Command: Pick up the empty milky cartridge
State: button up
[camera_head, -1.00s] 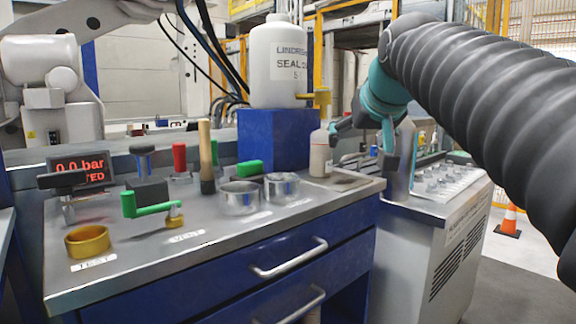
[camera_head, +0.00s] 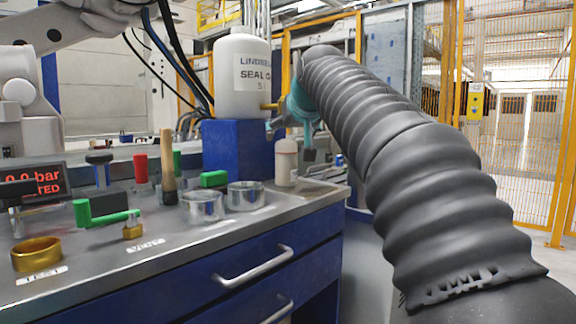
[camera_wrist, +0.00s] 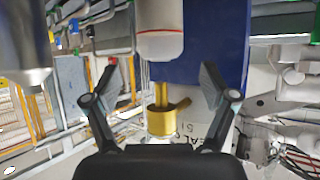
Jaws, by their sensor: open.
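The milky cartridge (camera_head: 287,166) stands upright at the right end of the bench, beside the blue block. It is pale, with a whiter top. In the wrist view the cartridge (camera_wrist: 160,14) appears upside down at the top centre, with a red band and white end; whether it is empty cannot be told. My gripper (camera_wrist: 158,82) is open, its dark fingers spread either side of the cartridge's line and apart from it.
The blue block (camera_head: 236,150) carries a large white seal-oil bottle (camera_head: 240,95) with a brass tap (camera_wrist: 161,119). Two metal cups (camera_head: 202,206) (camera_head: 245,196) stand left of the cartridge. A green-handled valve (camera_head: 108,218) and brass ring (camera_head: 37,254) lie farther left.

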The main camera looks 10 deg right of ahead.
aim_at(287, 141)
jog(key=shift+f+b+x, duration=0.15)
jog(key=shift+b+x, duration=0.05)
jog(key=shift+x, duration=1.15)
jog(key=shift+f+b+x, duration=0.15)
jog(key=shift+b+x, duration=0.05)
jog(key=shift+x, duration=1.15)
jog(key=shift+s, duration=0.2)
jog(key=c, duration=1.5)
jog(key=shift+r, duration=0.15)
